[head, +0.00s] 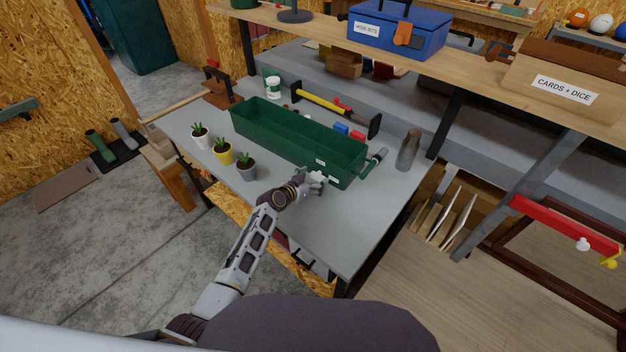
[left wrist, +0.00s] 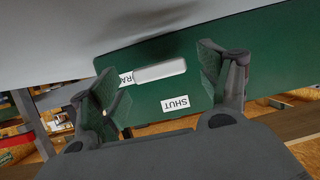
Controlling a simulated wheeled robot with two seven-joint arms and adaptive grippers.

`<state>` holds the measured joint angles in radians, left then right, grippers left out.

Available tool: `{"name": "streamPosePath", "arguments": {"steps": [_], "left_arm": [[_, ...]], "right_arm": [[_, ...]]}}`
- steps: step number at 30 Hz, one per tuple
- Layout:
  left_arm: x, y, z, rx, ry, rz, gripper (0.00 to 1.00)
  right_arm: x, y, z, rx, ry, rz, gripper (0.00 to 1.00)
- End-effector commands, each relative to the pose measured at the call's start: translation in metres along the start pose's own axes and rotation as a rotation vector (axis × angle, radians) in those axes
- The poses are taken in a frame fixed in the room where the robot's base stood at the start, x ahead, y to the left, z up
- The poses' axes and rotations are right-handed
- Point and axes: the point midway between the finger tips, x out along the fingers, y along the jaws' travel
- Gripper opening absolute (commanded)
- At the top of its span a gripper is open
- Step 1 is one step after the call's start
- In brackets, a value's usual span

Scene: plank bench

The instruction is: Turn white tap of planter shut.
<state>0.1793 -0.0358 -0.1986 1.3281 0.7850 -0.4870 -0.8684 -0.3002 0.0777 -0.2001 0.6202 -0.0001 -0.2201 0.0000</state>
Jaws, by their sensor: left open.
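My left gripper (head: 319,180) is at the near right end of the planter. In the left wrist view its open fingers (left wrist: 157,84) stand on either side of the tap, with visible gaps. In the head view the gripper hides the tap. My right gripper is not in view.
Small potted plants, white (head: 202,141), yellow (head: 223,157) and grey (head: 246,173), stand left of the planter. A grey bottle (head: 408,150) stands to its right. A yellow-and-black bar (head: 320,106) lies behind it.

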Motion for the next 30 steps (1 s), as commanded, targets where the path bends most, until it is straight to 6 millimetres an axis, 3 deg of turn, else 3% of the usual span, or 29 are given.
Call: {"name": "streamPosePath", "arguments": {"steps": [11, 21, 30], "left_arm": [[0.0015, 0.0001, -0.0005, 0.000, 0.001, 0.000, 0.76], [0.0014, 0.0000, -0.0004, 0.000, 0.000, 0.000, 0.32], [0.0015, -0.0006, 0.0000, -0.012, 0.000, 0.006, 0.31]], "right_arm": [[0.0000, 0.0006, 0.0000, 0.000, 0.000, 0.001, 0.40], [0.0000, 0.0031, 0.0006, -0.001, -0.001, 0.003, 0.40], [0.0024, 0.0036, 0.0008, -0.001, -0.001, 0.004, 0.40]]}}
